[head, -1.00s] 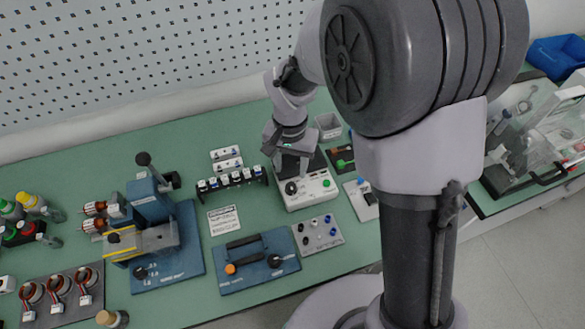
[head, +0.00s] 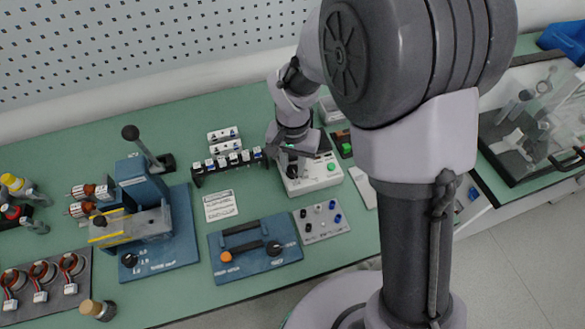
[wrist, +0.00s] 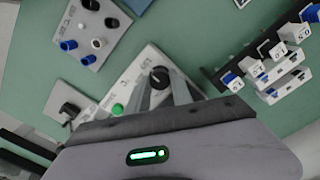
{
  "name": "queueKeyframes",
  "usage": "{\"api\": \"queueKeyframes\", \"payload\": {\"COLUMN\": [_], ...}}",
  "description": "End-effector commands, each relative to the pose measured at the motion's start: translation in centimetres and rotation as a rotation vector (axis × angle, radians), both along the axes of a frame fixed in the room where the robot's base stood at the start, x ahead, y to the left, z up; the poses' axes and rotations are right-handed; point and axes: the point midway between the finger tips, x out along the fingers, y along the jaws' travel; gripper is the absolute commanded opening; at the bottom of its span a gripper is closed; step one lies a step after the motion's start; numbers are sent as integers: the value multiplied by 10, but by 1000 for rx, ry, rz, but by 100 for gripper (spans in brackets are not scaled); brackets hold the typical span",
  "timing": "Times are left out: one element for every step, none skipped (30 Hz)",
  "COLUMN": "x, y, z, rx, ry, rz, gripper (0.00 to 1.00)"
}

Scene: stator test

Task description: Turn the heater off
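A white box with a black knob and a green button (head: 331,168) stands on the bench in the head view; I take it to be the heater. In the wrist view its black knob (wrist: 160,76) lies at the fingertips, and the green button (wrist: 117,109) is to the left. My gripper (wrist: 162,84) has its two fingers apart, one on each side of the knob as seen from the wrist. I cannot tell whether they touch it.
A grey panel with coloured sockets (head: 309,228) stands in front of the box. A dark rack of small white parts (head: 198,178) is to its left. A blue base with a black handle (head: 223,267) and a blue lever press (head: 140,190) stand further left.

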Motion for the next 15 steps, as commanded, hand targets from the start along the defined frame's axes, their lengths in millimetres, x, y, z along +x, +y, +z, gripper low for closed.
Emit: {"api": "queueKeyframes", "payload": {"x": [0, 0, 0, 0, -1, -1, -1, -1, -1, -1, -1, -1, -1, -1, -1], "y": [0, 0, 0, 0, 0, 0, 0, 0, 0, 0, 0, 0, 0, 0, 0], "z": [0, 0, 1, 3, 4, 5, 6, 6, 6, 6, 6, 6, 5, 5, 3], "rx": [0, 0, 0, 0, -1, -1, -1, -1, 0, 0, 0, 1, 1, 1, 1], "ry": [0, 0, 1, 2, 3, 3, 4, 4, 5, 5, 5, 5, 3, 3, 3], "rz": [0, 6, 40, 94, 171, 298, 396, 493, 622, 718, 811, 925, 999, 1061, 1124], "gripper": [1, 1, 1, 1, 1, 1, 1, 1, 1, 1, 1, 1, 1, 1, 1]}}
